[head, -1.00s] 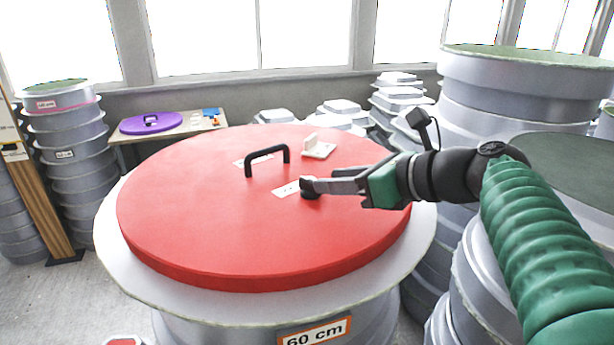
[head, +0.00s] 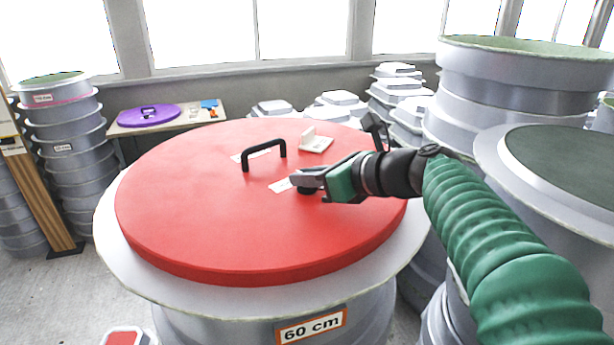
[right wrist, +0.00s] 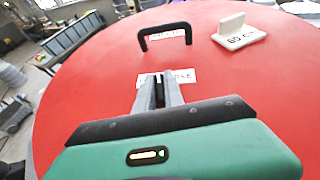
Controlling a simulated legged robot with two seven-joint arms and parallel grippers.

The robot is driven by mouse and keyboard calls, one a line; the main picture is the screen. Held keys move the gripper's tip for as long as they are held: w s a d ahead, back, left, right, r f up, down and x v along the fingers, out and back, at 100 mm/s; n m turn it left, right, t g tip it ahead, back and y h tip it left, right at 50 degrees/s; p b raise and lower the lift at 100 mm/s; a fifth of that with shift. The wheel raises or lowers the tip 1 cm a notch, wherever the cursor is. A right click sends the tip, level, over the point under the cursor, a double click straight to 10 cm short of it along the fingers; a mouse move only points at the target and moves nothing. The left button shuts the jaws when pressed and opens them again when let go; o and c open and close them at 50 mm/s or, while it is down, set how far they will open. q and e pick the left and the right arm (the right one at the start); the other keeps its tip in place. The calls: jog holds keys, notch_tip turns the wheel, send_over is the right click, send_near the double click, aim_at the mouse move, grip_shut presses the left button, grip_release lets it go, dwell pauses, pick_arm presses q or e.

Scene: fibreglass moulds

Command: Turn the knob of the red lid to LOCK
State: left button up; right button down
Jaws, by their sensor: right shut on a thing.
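The red lid (head: 200,220) lies on a large grey round mould marked 60 cm (head: 250,300). A black arched handle (head: 264,153) stands on the lid. The dark knob (head: 308,190) sits right of the handle, beside a white label (head: 281,185). My right gripper (head: 306,180) is shut on the knob, reaching in from the right. In the right wrist view the gripper's fingers (right wrist: 158,96) cover the knob and part of the label (right wrist: 182,76), so the knob's pointing direction is hidden. My left gripper is not in view.
A white block (head: 316,142) stands on the lid behind the knob. Tall grey moulds (head: 525,85) crowd the right side. A purple lid (head: 150,116) lies on a table at the back left.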

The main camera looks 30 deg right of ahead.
dwell(0.4)
jog(key=shift+r+n+g+y+p, duration=0.1)
jog(key=shift+n+g+y+p, duration=0.4)
jog(key=shift+n+y+p, duration=0.5)
jog(key=n+g+y+p, duration=0.1)
jog(key=n+y+p, duration=0.1)
jog(key=p, duration=0.1)
jog(key=shift+d+n+g+y, duration=0.1)
jog(key=shift+n+g+y, duration=0.2)
jog(key=shift+g, duration=0.1)
jog(key=shift+n+g+y+p, duration=0.5)
jog(key=shift+n+y+p, duration=0.15)
jog(key=shift+p, duration=0.3)
jog(key=c, duration=1.4)
grip_release()
jog(key=shift+w+f, duration=0.1)
jog(key=shift+f, duration=0.1)
jog(key=shift+c, duration=0.2)
jog(key=shift+d, duration=0.1)
